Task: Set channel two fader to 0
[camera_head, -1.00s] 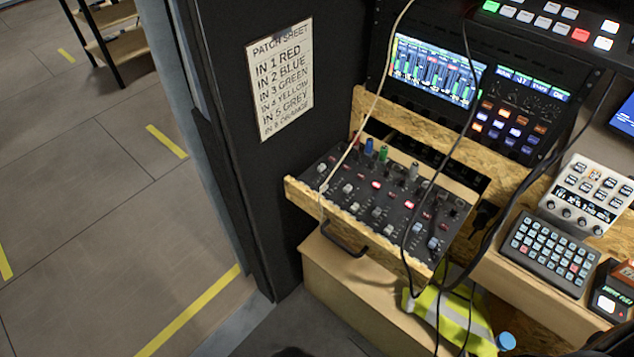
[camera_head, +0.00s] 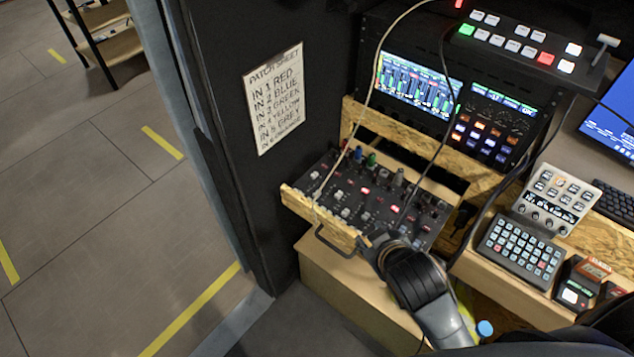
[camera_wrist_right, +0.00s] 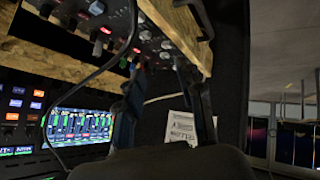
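The audio mixer (camera_head: 352,198) sits in a pulled-out wooden drawer (camera_head: 318,217), with knobs, lit red buttons and a row of pale fader caps near the front edge. Which cap is channel two's is too small to tell. My right gripper (camera_head: 370,243) is at the drawer's front edge, over the near right part of the mixer. In the right wrist view its two fingers (camera_wrist_right: 165,95) stand apart with nothing between them, and the mixer (camera_wrist_right: 130,35) shows beyond them, along the top. My left gripper is not in view.
A patch sheet (camera_head: 275,97) hangs on the black wall at left; line two reads blue. A loose cable (camera_head: 372,85) hangs across the mixer. The rack screen (camera_head: 418,85) shows level bars. A keypad (camera_head: 520,250) stands to the right.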

